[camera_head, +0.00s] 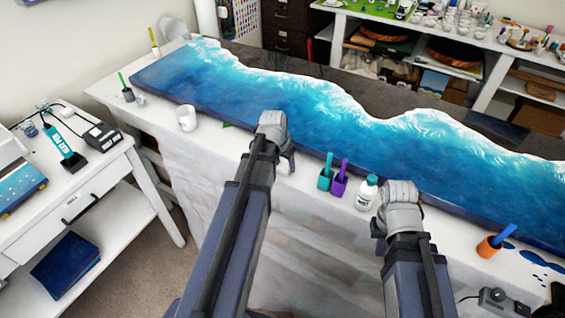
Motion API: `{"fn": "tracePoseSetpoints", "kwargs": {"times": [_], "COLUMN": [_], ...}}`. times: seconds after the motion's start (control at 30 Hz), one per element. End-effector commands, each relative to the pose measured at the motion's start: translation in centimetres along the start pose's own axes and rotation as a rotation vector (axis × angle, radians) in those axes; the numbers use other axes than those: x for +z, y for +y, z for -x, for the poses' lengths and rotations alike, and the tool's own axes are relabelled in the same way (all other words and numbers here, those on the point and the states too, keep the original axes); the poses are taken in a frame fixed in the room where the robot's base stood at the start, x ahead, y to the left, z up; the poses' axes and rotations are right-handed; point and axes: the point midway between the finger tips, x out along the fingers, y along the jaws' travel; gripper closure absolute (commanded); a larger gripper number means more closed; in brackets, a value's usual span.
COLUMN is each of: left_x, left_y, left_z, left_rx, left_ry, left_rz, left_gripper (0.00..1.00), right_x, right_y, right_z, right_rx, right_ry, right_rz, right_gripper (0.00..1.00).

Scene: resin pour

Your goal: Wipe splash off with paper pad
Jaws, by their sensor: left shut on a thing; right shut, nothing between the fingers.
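Dark blue splash spots (540,265) lie on the white table cover at the right, near an orange cup. I cannot make out a paper pad. My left gripper (288,160) is at the front edge of the blue resin slab (330,120), left of the teal and purple cups. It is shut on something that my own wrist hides. My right gripper (380,228) is low at the table's front edge, just right of the white bottle. It is shut and empty, with its fingers mostly hidden behind the wrist. The splash is further right, apart from both grippers.
A white mug (187,118) stands left of my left gripper. The teal cup (325,179), purple cup (340,184) and white bottle (366,194) stand between my arms. The orange cup (489,246) holds a blue stick. A side table (60,200) stands at left.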

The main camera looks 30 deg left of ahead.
Motion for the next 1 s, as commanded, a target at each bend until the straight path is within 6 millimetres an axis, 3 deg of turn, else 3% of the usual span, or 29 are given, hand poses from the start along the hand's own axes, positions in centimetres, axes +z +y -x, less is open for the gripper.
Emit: {"fn": "tracePoseSetpoints", "kwargs": {"times": [0.27,0.8,1.0], "left_x": [-0.3,-1.7,-1.6], "left_y": [-0.1,-0.1,-0.1], "left_z": [1.1,5.9,5.8], "left_rx": [-0.002,-0.002,-0.002], "left_ry": [0.001,0.001,0.001], "left_rz": [0.0,0.001,0.001], "left_gripper": [0.96,0.96,0.96], "right_x": [0.1,0.4,0.3], "right_y": [0.1,0.6,0.6], "right_z": [1.1,6.1,6.0], "right_rx": [0.0,0.0,0.0], "right_ry": [0.0,0.0,0.0], "right_rz": [0.0,0.0,0.0], "right_gripper": [1.0,1.0,1.0]}}
